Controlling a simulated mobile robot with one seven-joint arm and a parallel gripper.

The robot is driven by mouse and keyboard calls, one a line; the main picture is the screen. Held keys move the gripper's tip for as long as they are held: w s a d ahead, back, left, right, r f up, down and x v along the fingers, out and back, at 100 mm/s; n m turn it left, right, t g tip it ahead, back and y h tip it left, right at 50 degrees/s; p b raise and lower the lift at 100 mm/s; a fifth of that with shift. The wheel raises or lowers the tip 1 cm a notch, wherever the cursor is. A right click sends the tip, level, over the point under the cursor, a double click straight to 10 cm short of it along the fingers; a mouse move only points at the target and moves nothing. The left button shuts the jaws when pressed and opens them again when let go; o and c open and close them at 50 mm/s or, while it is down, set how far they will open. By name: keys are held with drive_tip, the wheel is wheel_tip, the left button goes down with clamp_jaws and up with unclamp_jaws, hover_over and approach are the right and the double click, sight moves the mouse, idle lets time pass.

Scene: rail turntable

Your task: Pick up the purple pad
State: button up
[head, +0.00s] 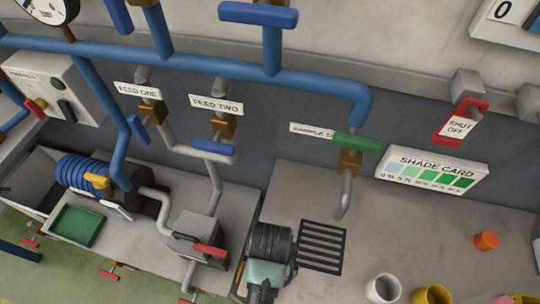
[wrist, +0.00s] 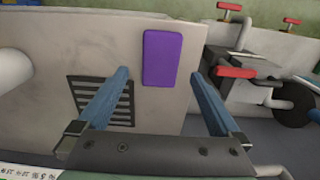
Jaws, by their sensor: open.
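The purple pad (wrist: 162,58) is a flat rounded rectangle near the edge of the pale grey bench top in the wrist view. My gripper (wrist: 160,74) is open, with its two blue fingers on either side of the pad in the picture. The pad shows whole between them, with nothing held. The fingertips look apart from it; their height above it is hard to judge. In the head view my arm's end (head: 268,252) stands over the bench edge and I cannot make out the pad there.
A dark drain grate (head: 322,247) lies beside my arm; it also shows near the left finger (wrist: 103,98). A pipe outlet (head: 346,195) hangs above the bench. Red-handled valve fittings (wrist: 236,71) stand across a gap. Cups (head: 383,288) stand at the right.

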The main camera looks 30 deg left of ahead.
drive_tip(key=shift+s+f+p, duration=0.1)
drive_tip(key=shift+f+p, duration=0.4)
drive_tip(key=shift+f, duration=2.05)
drive_tip(key=c, duration=1.3)
drive_tip(key=shift+r, duration=0.1)
